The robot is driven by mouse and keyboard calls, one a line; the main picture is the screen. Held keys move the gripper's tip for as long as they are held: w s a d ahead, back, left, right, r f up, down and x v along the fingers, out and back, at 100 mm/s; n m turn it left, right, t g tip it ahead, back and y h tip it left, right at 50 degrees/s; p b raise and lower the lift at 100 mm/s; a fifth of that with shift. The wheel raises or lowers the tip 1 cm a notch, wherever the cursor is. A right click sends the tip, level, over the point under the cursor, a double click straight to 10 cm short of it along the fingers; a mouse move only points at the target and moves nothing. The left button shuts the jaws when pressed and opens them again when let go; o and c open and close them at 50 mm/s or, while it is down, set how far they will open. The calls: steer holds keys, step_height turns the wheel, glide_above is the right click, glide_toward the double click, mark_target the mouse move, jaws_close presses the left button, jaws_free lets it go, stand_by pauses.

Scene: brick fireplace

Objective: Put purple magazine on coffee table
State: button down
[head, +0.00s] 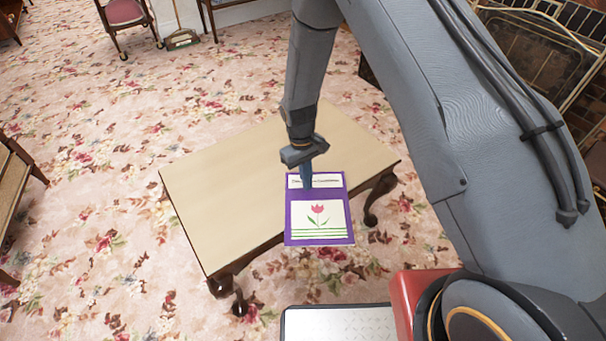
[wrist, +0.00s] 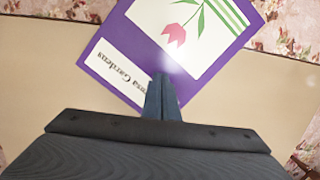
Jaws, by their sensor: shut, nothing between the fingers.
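The purple magazine (head: 293,222), with a pink tulip and a white title strip on its cover, lies at the near right edge of the wooden coffee table (head: 225,185). Its lower part appears to reach past the table edge. In the wrist view the magazine (wrist: 97,62) lies flat and turned at an angle on the tan tabletop (wrist: 40,75). My gripper (head: 308,184) is over the title end of the magazine, fingers together and empty. In the wrist view the closed fingertips (wrist: 162,88) are at the title strip's end; I cannot tell if they touch the cover.
The left part of the tabletop is bare. A red-seated chair (head: 125,14) and a dustpan (head: 182,40) stand at the back. A wooden piece of furniture (head: 15,190) is at the left edge. A fireplace screen (head: 540,50) is at the upper right. Flowered carpet surrounds the table.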

mark_target(321, 206)
steer(key=s+d, duration=0.1)
steer(key=s+d+p, duration=0.1)
steer(key=s, duration=0.1)
steer(key=s+d, duration=0.1)
steer(key=s, duration=0.1)
steer(key=shift+s+d+r, duration=0.1)
steer(key=shift+s+d, duration=0.15)
steer(key=shift+d, duration=0.1)
steer(key=shift+s+d+f+p, duration=0.15)
steer(key=shift+s+f+p, duration=0.05)
steer(key=shift+p, duration=0.1)
steer(key=shift+f, duration=0.7)
steer(key=shift+f, duration=0.1)
